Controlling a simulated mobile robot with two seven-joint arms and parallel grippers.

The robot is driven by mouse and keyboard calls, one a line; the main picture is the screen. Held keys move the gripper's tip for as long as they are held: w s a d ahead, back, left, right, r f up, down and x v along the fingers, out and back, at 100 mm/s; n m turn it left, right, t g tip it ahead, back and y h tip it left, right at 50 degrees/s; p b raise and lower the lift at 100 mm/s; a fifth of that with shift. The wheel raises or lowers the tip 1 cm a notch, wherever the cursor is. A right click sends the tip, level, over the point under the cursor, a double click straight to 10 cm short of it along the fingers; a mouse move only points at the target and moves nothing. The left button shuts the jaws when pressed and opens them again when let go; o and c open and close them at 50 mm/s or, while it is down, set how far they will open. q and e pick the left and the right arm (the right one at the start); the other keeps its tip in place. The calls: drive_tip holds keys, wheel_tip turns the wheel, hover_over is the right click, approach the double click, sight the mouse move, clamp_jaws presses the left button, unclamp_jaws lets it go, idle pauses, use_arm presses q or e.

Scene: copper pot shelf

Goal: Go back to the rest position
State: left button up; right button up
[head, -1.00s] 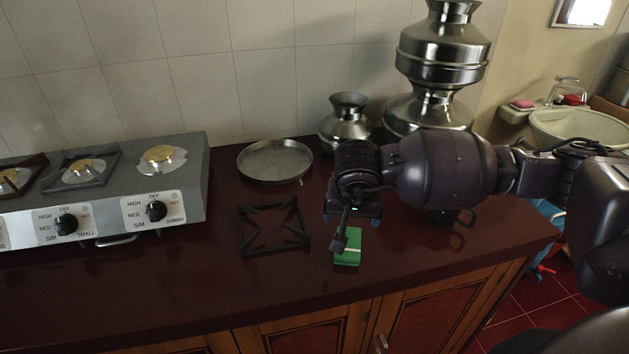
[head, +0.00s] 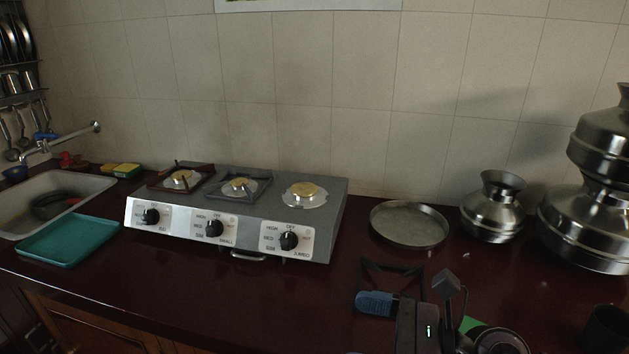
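My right gripper (head: 377,304) shows at the bottom right of the head view, over the counter's front part. One blue finger points left; the other finger is hidden, so I cannot tell how far apart they are. A green block (head: 470,325), perhaps a sponge, shows partly behind my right wrist, low in the view. A dark pan support (head: 385,268) lies on the counter just behind the gripper, partly covered by it. My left gripper is not in view.
A gas stove (head: 235,215) stands at centre left. A teal tray (head: 68,238) lies beside a sink (head: 30,190). A steel plate (head: 409,225), a small pot (head: 493,208) and stacked large pots (head: 590,225) stand at the right. The counter before the stove (head: 200,290) is clear.

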drive_tip(key=w+d+r+m+t+h, duration=0.2)
drive_tip(key=d+m+t, duration=0.1)
drive_tip(key=m+t, duration=0.55)
drive_tip(key=w+d+r+m+t+h, duration=0.2)
drive_tip(key=d+m+t, duration=0.25)
drive_tip(key=m, duration=0.65)
drive_tip(key=d+f+m+h, duration=0.85)
drive_tip(key=m+h, duration=0.55)
drive_tip(key=m, duration=0.4)
drive_tip(key=s+d+f+m+g+h, duration=0.3)
drive_tip(key=s+d+f+m+g, duration=0.2)
drive_tip(key=s+f+m+g, duration=0.25)
drive_tip(key=s+f+m+g+y, duration=0.3)
drive_tip(key=s+f+m+g, duration=0.5)
drive_tip(key=s, duration=0.6)
drive_tip(key=w+f+n+t, duration=0.2)
drive_tip(key=w+f+t, duration=0.5)
drive_tip(key=f, duration=0.4)
drive_tip(key=shift+w+a+t, duration=0.2)
drive_tip(key=shift+w+t, duration=0.15)
drive_tip(key=shift+t, duration=0.5)
